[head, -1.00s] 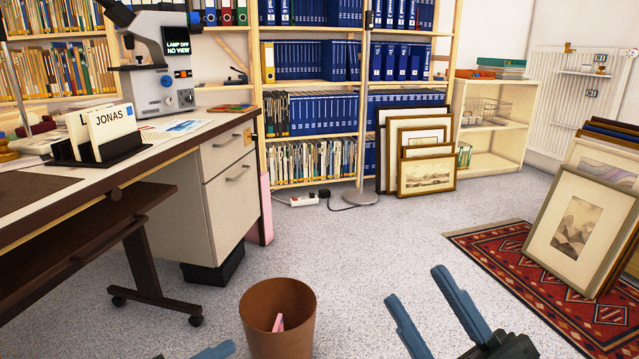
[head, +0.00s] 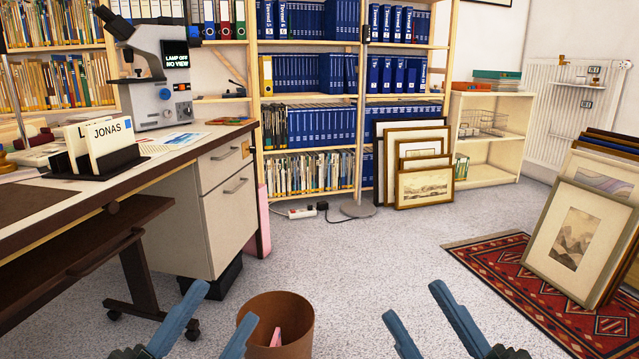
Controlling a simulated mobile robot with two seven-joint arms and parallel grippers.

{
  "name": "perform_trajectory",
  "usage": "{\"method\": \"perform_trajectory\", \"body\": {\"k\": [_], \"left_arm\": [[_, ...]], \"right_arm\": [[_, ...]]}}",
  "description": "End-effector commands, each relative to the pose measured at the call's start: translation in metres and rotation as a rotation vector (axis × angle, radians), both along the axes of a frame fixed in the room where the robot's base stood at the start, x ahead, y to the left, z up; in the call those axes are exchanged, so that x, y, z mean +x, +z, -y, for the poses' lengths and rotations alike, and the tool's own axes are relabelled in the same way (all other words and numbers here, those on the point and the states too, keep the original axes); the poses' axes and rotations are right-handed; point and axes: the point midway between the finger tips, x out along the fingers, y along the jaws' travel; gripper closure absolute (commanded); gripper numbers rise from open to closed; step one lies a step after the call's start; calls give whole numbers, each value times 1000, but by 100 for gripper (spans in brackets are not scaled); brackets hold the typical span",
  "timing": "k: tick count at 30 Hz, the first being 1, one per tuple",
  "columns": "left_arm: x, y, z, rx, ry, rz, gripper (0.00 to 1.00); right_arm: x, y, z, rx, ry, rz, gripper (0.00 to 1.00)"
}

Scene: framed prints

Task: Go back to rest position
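My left gripper (head: 222,315) is at the bottom of the head view, left of centre. Its two blue fingers stand apart with nothing between them, and one finger overlaps the left side of the brown waste bin (head: 290,310) in the picture. My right gripper (head: 412,302) is at the bottom, right of centre, with its blue fingers spread and empty. It is over bare floor in the picture, right of the bin. A small pink item (head: 276,337) shows inside the bin.
A desk (head: 160,172) with drawers (head: 228,215) stands on the left. Framed prints lean on a red rug (head: 510,285) at right, and more prints (head: 424,188) lean against the shelves (head: 310,95). The grey floor (head: 340,245) between is clear.

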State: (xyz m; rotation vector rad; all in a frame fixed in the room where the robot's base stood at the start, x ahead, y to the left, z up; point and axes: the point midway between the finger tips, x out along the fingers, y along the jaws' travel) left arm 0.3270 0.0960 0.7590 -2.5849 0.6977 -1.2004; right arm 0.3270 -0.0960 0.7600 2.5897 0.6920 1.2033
Motion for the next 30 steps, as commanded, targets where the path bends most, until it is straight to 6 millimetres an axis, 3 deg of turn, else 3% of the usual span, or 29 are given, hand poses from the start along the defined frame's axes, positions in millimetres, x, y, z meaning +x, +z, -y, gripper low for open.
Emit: {"method": "perform_trajectory", "body": {"k": [1, 6, 13, 30], "left_arm": [[3, 3, 0, -21, 7, -52, 60], [9, -27, 2, -31, 17, -317, 60], [-5, -71, 7, -52, 31, -663, 60], [11, -16, -10, 23, 146, -940, 60]], "right_arm": [[2, 1, 0, 4, -2, -53, 64], [8, -28, -3, 23, -13, -317, 64], [-6, -72, -7, 46, -27, -663, 64], [11, -17, 10, -26, -142, -940, 64]]}}
